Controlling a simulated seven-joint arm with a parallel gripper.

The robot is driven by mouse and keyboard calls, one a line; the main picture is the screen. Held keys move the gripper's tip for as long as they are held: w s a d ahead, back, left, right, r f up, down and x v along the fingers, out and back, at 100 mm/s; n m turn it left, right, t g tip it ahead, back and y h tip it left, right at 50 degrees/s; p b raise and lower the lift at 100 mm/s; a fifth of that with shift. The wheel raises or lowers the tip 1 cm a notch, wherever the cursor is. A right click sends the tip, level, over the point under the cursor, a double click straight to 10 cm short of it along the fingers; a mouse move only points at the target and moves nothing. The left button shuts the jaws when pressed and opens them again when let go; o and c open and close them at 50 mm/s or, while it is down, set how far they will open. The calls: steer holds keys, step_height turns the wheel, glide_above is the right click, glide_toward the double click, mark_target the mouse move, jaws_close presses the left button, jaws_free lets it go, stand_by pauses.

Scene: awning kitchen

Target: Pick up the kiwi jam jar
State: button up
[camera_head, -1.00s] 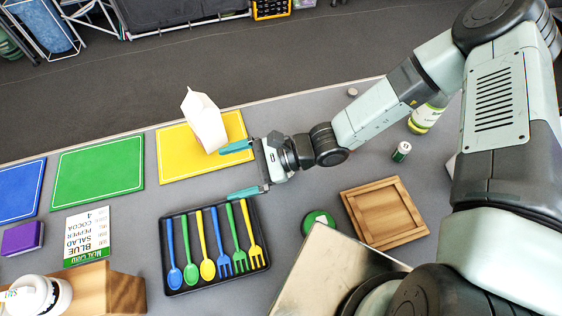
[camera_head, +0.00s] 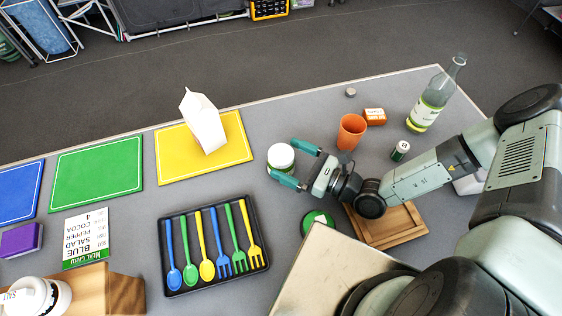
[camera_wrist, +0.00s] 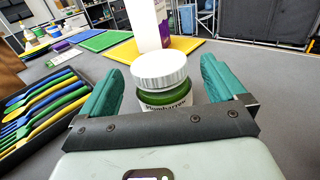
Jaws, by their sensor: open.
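The jam jar (camera_head: 281,157) is green with a white lid and stands upright on the grey table, right of the yellow board. In the wrist view the jar (camera_wrist: 162,85) shows its silvery-white lid, green contents and a white label, partly hidden by the gripper's palm bar. My gripper (camera_head: 284,160) is open, its teal fingers reaching to either side of the jar. In the wrist view a finger of the gripper (camera_wrist: 160,82) shows on each side, with a narrow gap to the jar.
A white carton (camera_head: 203,122) stands on the yellow board (camera_head: 236,150) behind the jar. A black cutlery tray (camera_head: 165,250) lies to the front left. An orange cup (camera_head: 351,131), a green-labelled bottle (camera_head: 427,108) and a wooden tray (camera_head: 420,224) are to the right.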

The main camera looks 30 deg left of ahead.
steer(key=shift+a, duration=1.55)
steer(key=shift+c, duration=0.3)
steer(key=shift+r, duration=0.1)
steer(key=c, duration=1.2)
